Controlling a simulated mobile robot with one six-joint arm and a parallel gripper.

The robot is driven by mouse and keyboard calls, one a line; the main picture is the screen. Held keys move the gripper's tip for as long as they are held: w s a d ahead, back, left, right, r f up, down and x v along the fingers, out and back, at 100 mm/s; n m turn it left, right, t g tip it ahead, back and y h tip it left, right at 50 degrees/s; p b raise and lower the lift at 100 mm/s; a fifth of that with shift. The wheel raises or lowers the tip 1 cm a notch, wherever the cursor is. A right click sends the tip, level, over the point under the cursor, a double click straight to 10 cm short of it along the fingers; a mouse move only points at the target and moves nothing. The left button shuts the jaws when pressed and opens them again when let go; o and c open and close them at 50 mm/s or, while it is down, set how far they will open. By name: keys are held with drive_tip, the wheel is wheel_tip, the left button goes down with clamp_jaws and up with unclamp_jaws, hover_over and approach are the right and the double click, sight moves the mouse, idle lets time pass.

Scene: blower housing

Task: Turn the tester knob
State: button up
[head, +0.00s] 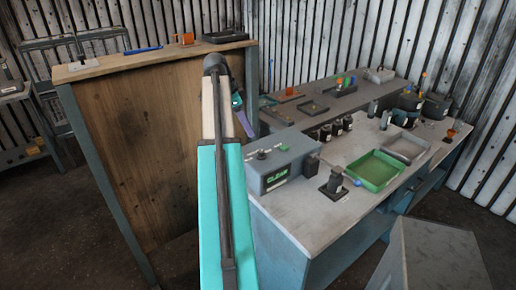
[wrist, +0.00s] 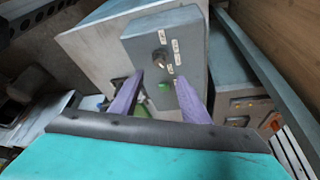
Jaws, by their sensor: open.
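In the wrist view a grey box (wrist: 137,40) has a round metallic knob (wrist: 158,62) on its face, with small white labels beside it and a green button below it. My gripper (wrist: 159,84) has two purple fingers, spread apart with nothing held between them. The knob appears just beyond the fingertips, between their lines; the exact gap is unclear. In the head view a grey box with a green-lettered display (head: 266,188) stands at the near left of the bench; I cannot tell if it is the same box. My gripper (head: 241,115) is partly hidden behind my arm there.
The grey workbench (head: 328,225) holds a green tray (head: 375,170), a grey tray (head: 404,148), several dark jars and a small black stand (head: 335,180). A tall wooden-panelled bench (head: 140,140) stands at the left. Another grey box (wrist: 232,90) is at right in the wrist view.

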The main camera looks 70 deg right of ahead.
sight(260, 151)
drive_tip(key=shift+p+x, duration=1.65)
drive_tip(key=shift+x, duration=4.15)
drive_tip(key=c, duration=1)
drive_tip(key=shift+a, duration=0.3)
drive_tip(key=shift+c, duration=0.3)
drive_tip(key=shift+o, duration=0.2)
drive_tip(key=shift+d, duration=0.15)
